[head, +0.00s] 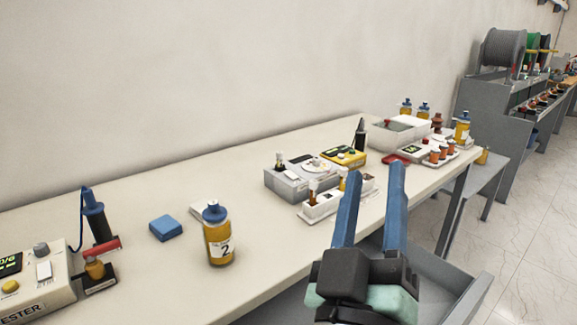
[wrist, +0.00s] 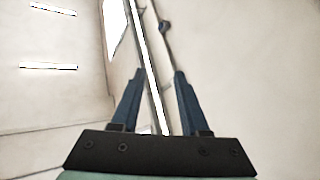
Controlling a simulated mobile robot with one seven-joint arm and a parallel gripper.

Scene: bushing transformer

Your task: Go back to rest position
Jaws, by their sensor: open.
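My gripper (head: 373,200) shows in the head view with its two blue fingers pointing up, spread apart and with nothing between them. It is in front of the bench edge, at the right of centre. In the wrist view my gripper (wrist: 158,75) is also open and empty, with only walls and ceiling lights beyond the fingers. The fingers hide part of the white rack (head: 322,205) and of the bench edge behind them in the head view.
A long bench (head: 150,270) carries a bottle marked 2 (head: 218,238), a blue block (head: 165,228), a tester (head: 35,285) and a grey device (head: 290,182). An open drawer (head: 455,285) juts out at lower right. The tiled floor (head: 530,260) is clear farther right.

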